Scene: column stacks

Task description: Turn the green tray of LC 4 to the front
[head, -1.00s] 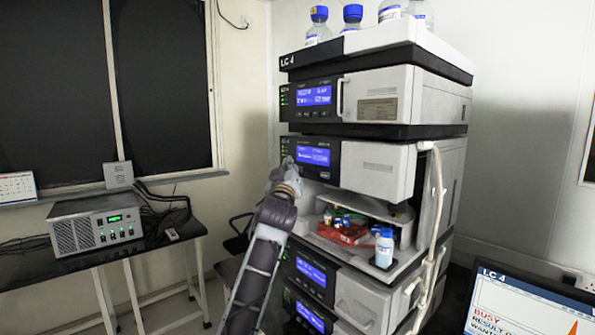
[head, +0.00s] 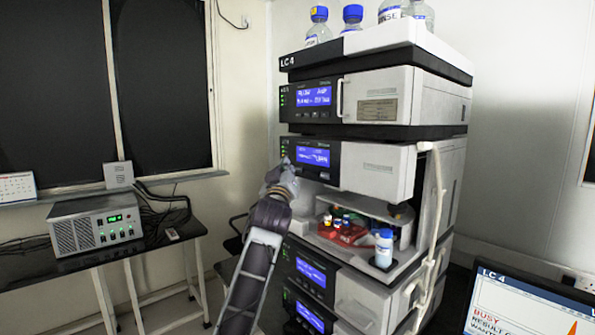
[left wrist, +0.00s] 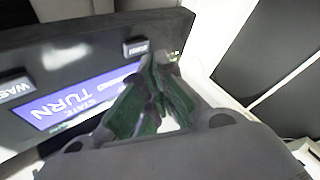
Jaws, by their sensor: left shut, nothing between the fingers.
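The LC 4 stack (head: 375,110) stands in the middle of the head view. In its open sampler bay, a red tray (head: 348,236) with vials faces the front. A thin green strip, seemingly the green tray (head: 356,217), shows behind it, mostly hidden. My left gripper (head: 287,164) is shut and empty at the left end of the sampler's panel above the bay. In the left wrist view its fingertips (left wrist: 165,62) are close to the panel beside a dark button (left wrist: 136,47); contact cannot be told. The sampler display (left wrist: 75,103) reads STATE TURN. My right gripper is not in view.
A blue-capped bottle (head: 384,248) stands at the bay's front right. A pale tube (head: 437,200) runs down the stack's right side. A monitor (head: 525,305) at lower right reads BUSY. Bottles stand on top of the stack. A grey box (head: 97,224) sits on the left bench.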

